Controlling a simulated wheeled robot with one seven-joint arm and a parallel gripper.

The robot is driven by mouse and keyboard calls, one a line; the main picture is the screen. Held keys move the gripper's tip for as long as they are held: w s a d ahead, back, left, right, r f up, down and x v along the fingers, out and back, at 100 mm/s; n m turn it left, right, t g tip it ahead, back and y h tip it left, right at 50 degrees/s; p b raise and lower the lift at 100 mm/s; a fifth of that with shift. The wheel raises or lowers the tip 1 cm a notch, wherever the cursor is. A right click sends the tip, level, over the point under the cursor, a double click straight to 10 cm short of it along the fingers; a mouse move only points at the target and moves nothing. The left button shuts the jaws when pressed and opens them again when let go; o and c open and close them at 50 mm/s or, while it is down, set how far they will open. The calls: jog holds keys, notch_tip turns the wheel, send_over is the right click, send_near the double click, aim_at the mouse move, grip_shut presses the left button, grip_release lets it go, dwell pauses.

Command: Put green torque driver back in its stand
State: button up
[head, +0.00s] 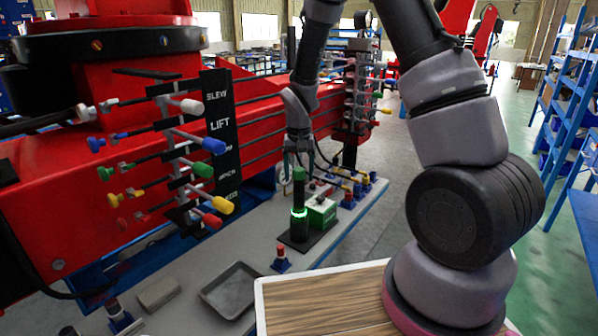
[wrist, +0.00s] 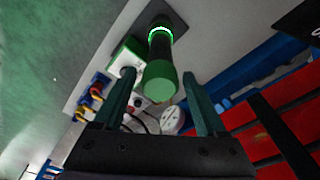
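The green torque driver (head: 299,175) stands upright, with a green upper end and a dark body. Its lower part is in the black stand (head: 299,236), which has a glowing green ring around it. My gripper (head: 298,158) is just above the driver, pointing down. In the wrist view, the driver's round green end (wrist: 160,83) lies between the two open fingers of my gripper (wrist: 159,76), with gaps on both sides. The stand's base (wrist: 174,18) and lit ring show beyond it. Whether the fingertips reach level with the green end is hard to tell.
A green and white box (head: 320,210) stands close right of the stand. Several small blue holders with coloured tops line the bench behind it. A grey tray (head: 230,290) and a small red-topped item (head: 281,259) are in front.

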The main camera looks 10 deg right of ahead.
dwell(0.5)
jog(key=shift+s+r, duration=0.2)
jog(key=shift+r, duration=1.05)
jog(key=shift+s+r, duration=0.15)
jog(key=shift+r, duration=1.05)
notch_tip(320, 180, up, 11)
jog(key=s, duration=0.1)
jog(key=s+d+r+t, duration=0.2)
jog(key=s+d+r, duration=0.1)
jog(key=s+r, duration=0.2)
jog(key=s+d+r+m+t+y, duration=0.1)
jog(key=s+d+r+t, duration=0.1)
jog(key=s+r, duration=0.4)
jog(key=s+d+r+m+t+y, duration=0.1)
jog(key=s+d+r, duration=0.3)
jog(key=s, duration=0.7)
jog(key=shift+d+r+t, duration=0.2)
jog(key=shift+r, duration=0.25)
jog(key=shift+d+r+t, duration=0.15)
jog(key=shift+r+t, duration=0.05)
jog(key=shift+r, duration=0.25)
